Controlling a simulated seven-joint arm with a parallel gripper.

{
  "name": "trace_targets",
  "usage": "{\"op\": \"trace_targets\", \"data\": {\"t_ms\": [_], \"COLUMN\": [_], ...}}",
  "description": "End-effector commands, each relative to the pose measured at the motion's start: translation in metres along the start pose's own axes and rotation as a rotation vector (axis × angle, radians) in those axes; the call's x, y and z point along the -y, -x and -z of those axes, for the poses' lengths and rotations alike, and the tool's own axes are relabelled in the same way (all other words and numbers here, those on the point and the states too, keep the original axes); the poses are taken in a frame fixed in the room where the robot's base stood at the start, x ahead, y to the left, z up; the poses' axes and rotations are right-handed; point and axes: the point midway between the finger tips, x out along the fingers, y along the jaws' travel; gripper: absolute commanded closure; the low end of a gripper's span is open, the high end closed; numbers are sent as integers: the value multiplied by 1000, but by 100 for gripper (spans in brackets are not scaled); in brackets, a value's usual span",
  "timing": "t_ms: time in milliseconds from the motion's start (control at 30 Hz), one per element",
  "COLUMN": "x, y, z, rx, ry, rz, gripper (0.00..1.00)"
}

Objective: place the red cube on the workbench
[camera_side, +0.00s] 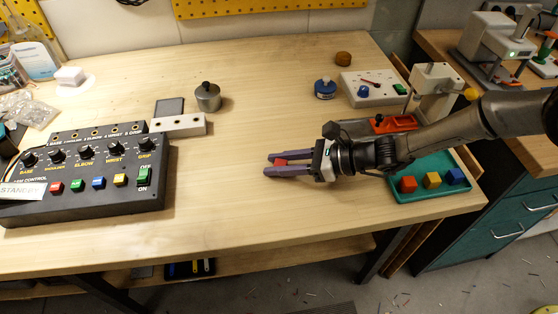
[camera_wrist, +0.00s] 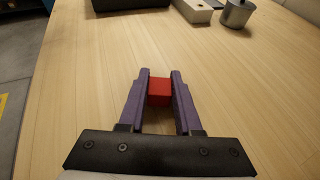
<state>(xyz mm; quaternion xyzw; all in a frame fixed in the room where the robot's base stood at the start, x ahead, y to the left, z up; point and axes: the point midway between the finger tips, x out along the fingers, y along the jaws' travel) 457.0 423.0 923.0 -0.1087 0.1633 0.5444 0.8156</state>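A red cube (camera_wrist: 159,92) sits between the two purple fingers of my gripper (camera_wrist: 160,88) in the wrist view and fills the gap between them. In the side view my gripper (camera_side: 276,164) reaches left, low over the middle of the wooden workbench (camera_side: 245,205), with the red cube (camera_side: 281,162) partly hidden between its fingers. My gripper looks shut on the cube. I cannot tell whether the cube's underside touches the bench.
A teal tray (camera_side: 425,207) at the right holds an orange-red, a yellow and a blue cube. A black control box (camera_side: 85,180) stands at the left. A metal pot (camera_side: 208,97) and white block (camera_side: 180,126) stand behind. Bench around my gripper is clear.

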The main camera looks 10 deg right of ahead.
Motion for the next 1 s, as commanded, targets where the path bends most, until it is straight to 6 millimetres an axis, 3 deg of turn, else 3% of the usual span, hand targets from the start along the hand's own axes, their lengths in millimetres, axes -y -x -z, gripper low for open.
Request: {"op": "trace_targets", "data": {"t_ms": [33, 133, 533, 1000], "x": [0, 0, 0, 1], "y": [0, 0, 5, 93], "z": [0, 0, -4, -4], "rx": [0, 0, 0, 0], "ry": [0, 0, 1, 0], "rz": [0, 0, 1, 3], "gripper": [57, 40, 40, 40]}}
